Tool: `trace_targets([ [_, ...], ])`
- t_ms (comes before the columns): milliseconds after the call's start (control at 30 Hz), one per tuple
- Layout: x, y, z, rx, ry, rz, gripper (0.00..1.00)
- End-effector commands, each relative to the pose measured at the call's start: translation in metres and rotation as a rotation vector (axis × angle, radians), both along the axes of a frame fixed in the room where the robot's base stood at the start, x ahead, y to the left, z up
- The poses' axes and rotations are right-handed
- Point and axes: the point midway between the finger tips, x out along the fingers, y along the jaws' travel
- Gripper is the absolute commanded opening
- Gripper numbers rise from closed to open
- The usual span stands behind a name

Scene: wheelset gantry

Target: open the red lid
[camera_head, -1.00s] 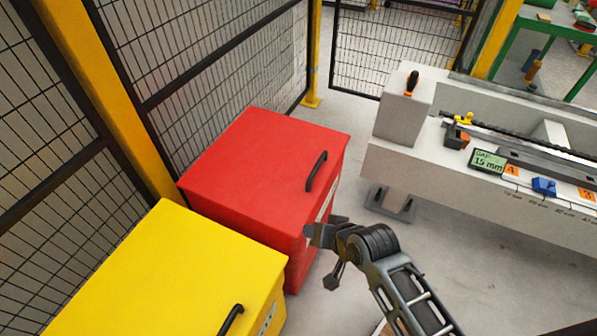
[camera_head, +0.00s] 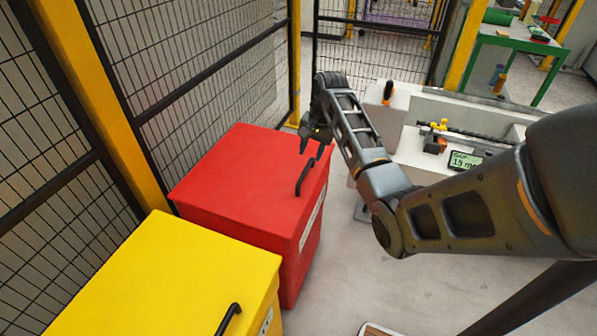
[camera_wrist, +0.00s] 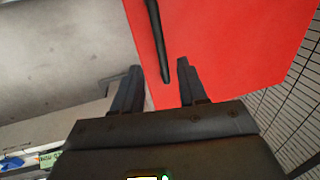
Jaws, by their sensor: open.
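The red lid (camera_head: 246,172) is shut on the red box, which stands against the mesh fence. Its black handle (camera_head: 305,177) runs along the lid's right side. My gripper (camera_head: 311,147) is above the far right part of the lid, just beyond the handle's far end, with its fingers pointing down. In the wrist view my gripper (camera_wrist: 158,88) is open. The handle (camera_wrist: 157,40) shows ahead, its near end between the two fingertips in the picture. The red lid (camera_wrist: 230,45) fills the upper right there. I see no contact with the handle.
A yellow box (camera_head: 170,280) with a black handle (camera_head: 228,318) stands in front of the red one. The mesh fence (camera_head: 195,75) is close behind on the left. A pale bench (camera_head: 408,150) with tools and a display is on the right. Grey floor lies between.

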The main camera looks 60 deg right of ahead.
Motion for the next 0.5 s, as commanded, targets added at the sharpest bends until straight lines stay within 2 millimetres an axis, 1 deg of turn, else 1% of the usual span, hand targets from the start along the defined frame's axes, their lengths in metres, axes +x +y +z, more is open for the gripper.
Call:
trace_targets([
  [167,0.003,0.001,-0.021,0.003,0.002,0.000,0.42],
  [400,0.011,0.002,-0.056,0.001,0.001,0.001,0.42],
  [500,0.013,0.001,-0.067,0.001,0.001,0.000,0.42],
])
